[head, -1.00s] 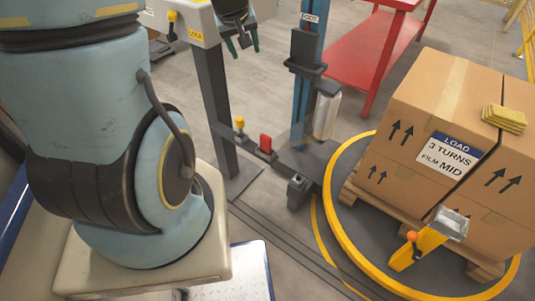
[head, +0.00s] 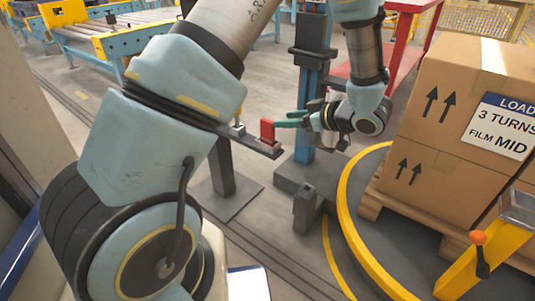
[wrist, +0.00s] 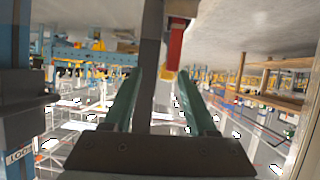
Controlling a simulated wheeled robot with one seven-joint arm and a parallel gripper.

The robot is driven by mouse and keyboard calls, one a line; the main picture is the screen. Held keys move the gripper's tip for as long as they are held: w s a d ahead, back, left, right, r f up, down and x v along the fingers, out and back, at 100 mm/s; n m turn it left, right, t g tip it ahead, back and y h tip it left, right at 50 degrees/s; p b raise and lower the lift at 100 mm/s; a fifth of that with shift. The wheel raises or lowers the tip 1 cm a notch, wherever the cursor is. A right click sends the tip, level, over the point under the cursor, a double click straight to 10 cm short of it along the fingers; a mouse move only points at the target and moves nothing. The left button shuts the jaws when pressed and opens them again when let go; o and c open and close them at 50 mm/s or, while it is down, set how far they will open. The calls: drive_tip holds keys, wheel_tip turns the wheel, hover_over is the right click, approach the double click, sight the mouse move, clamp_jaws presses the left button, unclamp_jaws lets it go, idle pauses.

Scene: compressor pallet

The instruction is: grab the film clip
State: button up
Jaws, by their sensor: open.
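The film clip, which I take to be the red block (head: 267,130), stands upright on a dark bar beside the blue mast. In the head view my gripper (head: 281,120) points left, with its green fingers close to the clip's right side. In the wrist view my gripper (wrist: 160,74) is open, with its two green fingers apart and nothing held. The red clip (wrist: 175,48) shows just beyond the fingertips, right of the middle, with a yellowish part below it. Whether a finger touches it I cannot tell.
A grey post (wrist: 152,45) stands in the wrist view near the clip. The blue mast (head: 309,90) rises behind my gripper. Labelled cartons (head: 440,100) stand on a pallet on the yellow-rimmed turntable (head: 352,225).

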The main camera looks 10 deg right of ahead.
sight(274, 129)
drive_tip(key=shift+y, duration=0.5)
drive_tip(key=a+f, duration=0.1)
drive_tip(key=w+a+f+b, duration=0.1)
drive_tip(key=a+f+b, duration=0.1)
drive_tip(key=shift+w+a+f, duration=0.25)
drive_tip(key=shift+w+f, duration=0.05)
drive_tip(key=shift+w, duration=0.05)
drive_tip(key=shift+b+x, duration=1)
drive_tip(key=shift+x, duration=1.8)
drive_tip(key=shift+s+r, duration=0.1)
drive_tip(key=shift+r, duration=0.1)
drive_tip(key=shift+c, duration=0.3)
clamp_jaws()
